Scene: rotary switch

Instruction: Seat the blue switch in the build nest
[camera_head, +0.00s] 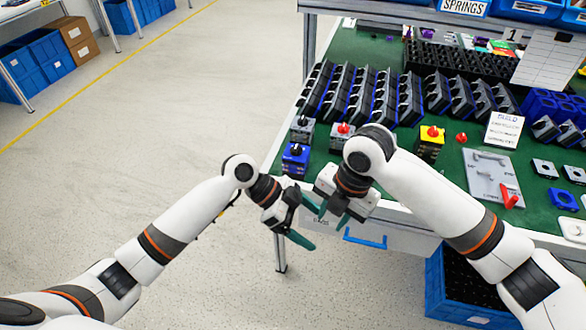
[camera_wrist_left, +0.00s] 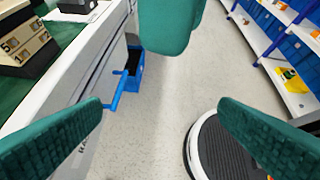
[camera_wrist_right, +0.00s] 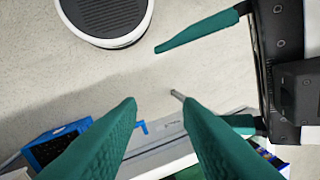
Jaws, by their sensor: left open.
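The blue switch (camera_head: 295,160), a blue block with a dark knob on top, stands upright at the front left of the green bench. A grey plate with a red lever (camera_head: 492,176) lies on the right, beside a card reading BUILD (camera_head: 503,130); I cannot tell for certain that this plate is the nest. My left gripper (camera_head: 306,222) is open and empty, off the bench's front edge and below the blue switch. It is wide open in its wrist view (camera_wrist_left: 160,105). My right gripper (camera_head: 333,214) is beside it, pointing down, open and empty, also in its wrist view (camera_wrist_right: 160,103).
A grey switch (camera_head: 301,131), a red-knobbed switch (camera_head: 342,136) and a yellow switch (camera_head: 431,141) stand nearby. Racks of dark parts (camera_head: 362,97) fill the bench behind. A blue drawer handle (camera_head: 365,240) sticks out in front; a blue bin (camera_head: 462,290) stands below. The two grippers are close together.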

